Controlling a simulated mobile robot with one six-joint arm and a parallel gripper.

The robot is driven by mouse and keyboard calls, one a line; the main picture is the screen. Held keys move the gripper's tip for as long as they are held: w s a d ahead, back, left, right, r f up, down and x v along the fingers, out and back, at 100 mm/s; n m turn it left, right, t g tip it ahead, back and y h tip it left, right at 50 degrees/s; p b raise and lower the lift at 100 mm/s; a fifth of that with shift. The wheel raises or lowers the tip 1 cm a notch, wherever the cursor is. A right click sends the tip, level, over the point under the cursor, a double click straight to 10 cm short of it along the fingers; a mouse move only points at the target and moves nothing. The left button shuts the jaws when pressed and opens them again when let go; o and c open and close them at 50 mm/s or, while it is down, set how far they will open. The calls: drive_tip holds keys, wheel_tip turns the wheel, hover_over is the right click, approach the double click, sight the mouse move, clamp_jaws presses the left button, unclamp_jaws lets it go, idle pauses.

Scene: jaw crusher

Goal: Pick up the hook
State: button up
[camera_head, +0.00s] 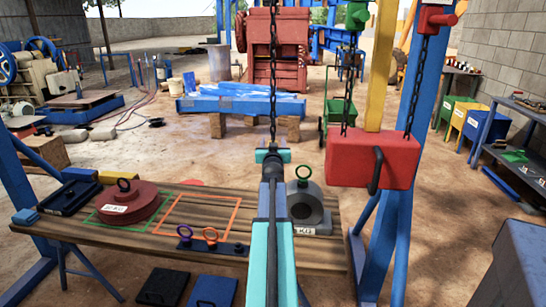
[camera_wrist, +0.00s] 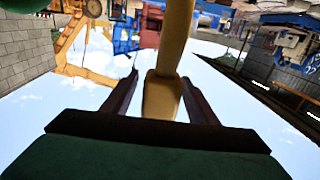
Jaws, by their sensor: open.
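My gripper (camera_head: 272,152) is at the far end of my teal arm, over the wooden table, where a hanging dark chain (camera_head: 273,75) meets it in the picture. In the wrist view my gripper (camera_wrist: 159,77) has its two dark fingers apart. A yellow rounded bar (camera_wrist: 165,90) shows between them; I cannot tell whether it is the hook or whether the fingers touch it. A red block (camera_head: 350,160) hangs on chains to the right, with a dark curved hook or handle (camera_head: 376,172) on its front. The chain's lower end is hidden by my arm.
The wooden table (camera_head: 330,255) bears a red round weight (camera_head: 130,205), a grey weight (camera_head: 304,203) with a green ring, and a dark bar with rings (camera_head: 212,246). A blue post (camera_head: 400,210) stands right of the table. A yellow post (camera_head: 379,70) rises behind the red block.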

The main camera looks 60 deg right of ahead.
idle(0.3)
clamp_jaws()
drive_tip(key=shift+r, duration=0.1)
idle(0.4)
wheel_tip(320, 180, up, 28)
drive_tip(key=shift+p, duration=0.4)
idle(0.6)
idle(0.5)
